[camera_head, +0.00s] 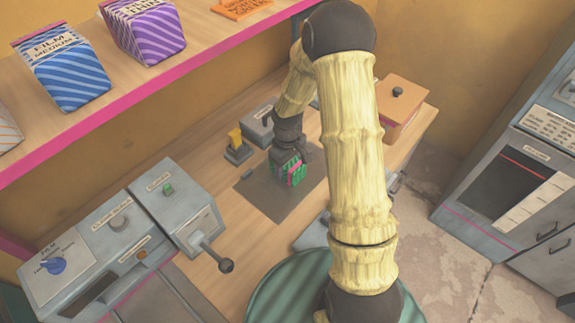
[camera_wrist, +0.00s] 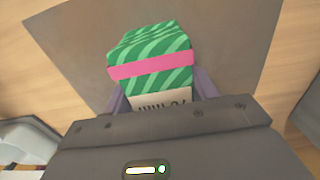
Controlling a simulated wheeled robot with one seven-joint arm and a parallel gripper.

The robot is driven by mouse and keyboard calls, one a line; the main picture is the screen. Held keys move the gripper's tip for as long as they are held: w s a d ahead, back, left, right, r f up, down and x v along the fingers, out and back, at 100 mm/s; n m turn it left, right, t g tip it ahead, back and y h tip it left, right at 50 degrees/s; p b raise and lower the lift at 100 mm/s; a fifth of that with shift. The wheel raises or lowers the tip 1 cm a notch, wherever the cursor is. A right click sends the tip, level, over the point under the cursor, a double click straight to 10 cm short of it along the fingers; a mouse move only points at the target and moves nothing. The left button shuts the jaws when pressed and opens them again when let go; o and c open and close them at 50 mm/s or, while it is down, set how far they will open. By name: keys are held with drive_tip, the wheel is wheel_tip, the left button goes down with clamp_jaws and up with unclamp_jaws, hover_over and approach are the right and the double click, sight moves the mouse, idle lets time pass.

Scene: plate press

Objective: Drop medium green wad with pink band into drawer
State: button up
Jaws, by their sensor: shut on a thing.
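The green striped wad with a pink band (camera_head: 291,172) is in my gripper (camera_head: 288,158), over the dark grey mat (camera_head: 265,200) on the wooden counter. In the wrist view the wad (camera_wrist: 150,55) sits between the two fingers of my gripper (camera_wrist: 160,100), with its pink band across it and a pale printed part near the palm. The gripper is shut on it. I cannot tell whether the wad touches the mat. No open drawer is clearly visible; part of the counter is hidden behind my arm.
A grey control machine (camera_head: 110,240) with a lever (camera_head: 226,265) stands at the left. A small yellow-topped device (camera_head: 236,145) stands behind the mat. An orange box (camera_head: 403,110) is at the right end. A shelf (camera_head: 150,85) holds blue and purple film packs. A grey cabinet (camera_head: 500,190) stands at right.

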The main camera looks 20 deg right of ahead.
drive_tip(key=shift+r, duration=0.15)
wheel_tip(320, 180, up, 10)
drive_tip(key=shift+f+b, duration=0.1)
drive_tip(key=shift+b, duration=0.2)
idle(0.5)
